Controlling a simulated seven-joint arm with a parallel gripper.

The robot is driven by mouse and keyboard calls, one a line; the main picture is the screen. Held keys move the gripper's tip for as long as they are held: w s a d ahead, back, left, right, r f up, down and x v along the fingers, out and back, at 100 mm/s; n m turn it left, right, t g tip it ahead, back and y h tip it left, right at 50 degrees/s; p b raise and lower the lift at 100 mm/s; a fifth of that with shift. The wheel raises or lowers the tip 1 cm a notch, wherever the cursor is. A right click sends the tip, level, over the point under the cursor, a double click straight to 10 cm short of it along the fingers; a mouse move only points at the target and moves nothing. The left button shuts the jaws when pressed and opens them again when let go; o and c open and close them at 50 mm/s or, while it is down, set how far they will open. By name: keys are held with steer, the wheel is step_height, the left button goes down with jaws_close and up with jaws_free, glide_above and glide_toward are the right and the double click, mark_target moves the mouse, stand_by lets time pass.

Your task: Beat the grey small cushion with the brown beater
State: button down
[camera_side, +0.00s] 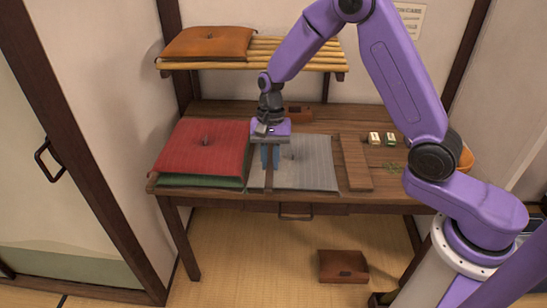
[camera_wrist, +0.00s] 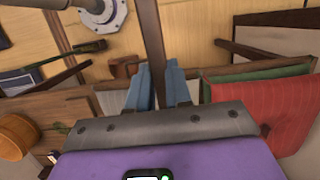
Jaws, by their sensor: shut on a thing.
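The grey small cushion (camera_side: 308,165) lies flat on the table, right of the red cushion, with its left part behind my gripper. A small grey patch of it shows in the wrist view (camera_wrist: 112,102). My gripper (camera_side: 270,167) points down over the cushion's left side, with its blue fingers (camera_wrist: 160,70) shut on the brown beater. The beater (camera_wrist: 151,35) is a slim brown stick running between the fingers. In the side view a short dark length of it (camera_side: 269,181) shows below the fingertips. I cannot tell whether it touches the cushion, and its far end is unclear.
A red cushion (camera_side: 203,146) lies on a green one (camera_side: 200,181) close on the left. A wooden board (camera_side: 355,163) and small boxes (camera_side: 375,138) are to the right. A slatted shelf (camera_side: 290,50) with an orange cushion (camera_side: 207,43) overhangs behind. A brown box (camera_side: 343,266) is on the floor.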

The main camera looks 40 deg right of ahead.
step_height(320, 180, down, 8)
steer(key=g+y, duration=0.1)
steer(key=shift+t+h, duration=0.4)
steer(key=shift+t, duration=0.1)
steer(key=v, duration=0.2)
steer(key=a+v, duration=0.1)
steer(key=v, duration=0.2)
steer(key=s+v, duration=0.1)
steer(key=v, duration=0.2)
steer(key=shift+s+a+r, duration=0.1)
steer(key=shift+a+r, duration=0.1)
steer(key=shift+r, duration=0.05)
steer(key=shift+f, duration=0.1)
step_height(320, 180, down, 9)
steer(key=g+y, duration=0.1)
steer(key=g, duration=0.1)
step_height(320, 180, up, 9)
steer(key=shift+r+t+h, duration=0.1)
steer(key=shift+t+h, duration=0.4)
steer(key=shift+t, duration=0.5)
steer(key=shift+d, duration=0.1)
